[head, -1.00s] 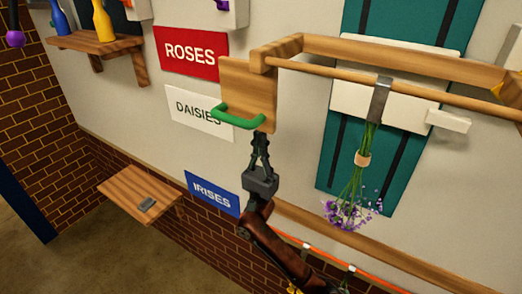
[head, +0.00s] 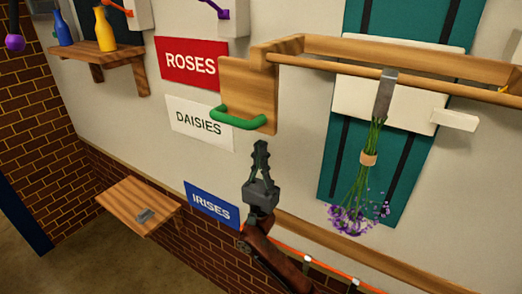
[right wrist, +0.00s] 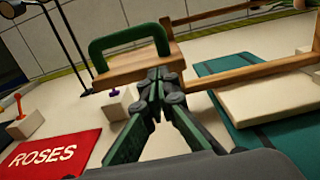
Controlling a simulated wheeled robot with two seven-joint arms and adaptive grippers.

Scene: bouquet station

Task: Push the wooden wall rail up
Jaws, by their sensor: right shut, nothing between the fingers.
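The wooden wall rail (head: 413,84) runs across the upper right of the head view, with a wooden end plate (head: 250,82) and a green handle (head: 238,119). The handle also shows in the right wrist view (right wrist: 128,40). A bouquet of purple flowers (head: 366,190) hangs from the rail by a grey clip. My right gripper (head: 260,145) is shut and empty, pointing up just below the end plate, with a small gap in the head view. In the right wrist view the fingertips (right wrist: 160,74) overlap the plate, so contact cannot be told there. My left gripper is out of view.
Red ROSES (head: 190,65), white DAISIES (head: 198,122) and blue IRISES (head: 212,205) signs are on the wall at left. A shelf (head: 100,58) holds bottles; a lower shelf (head: 135,203) holds a small grey piece. A teal panel (head: 335,150) is behind the rail.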

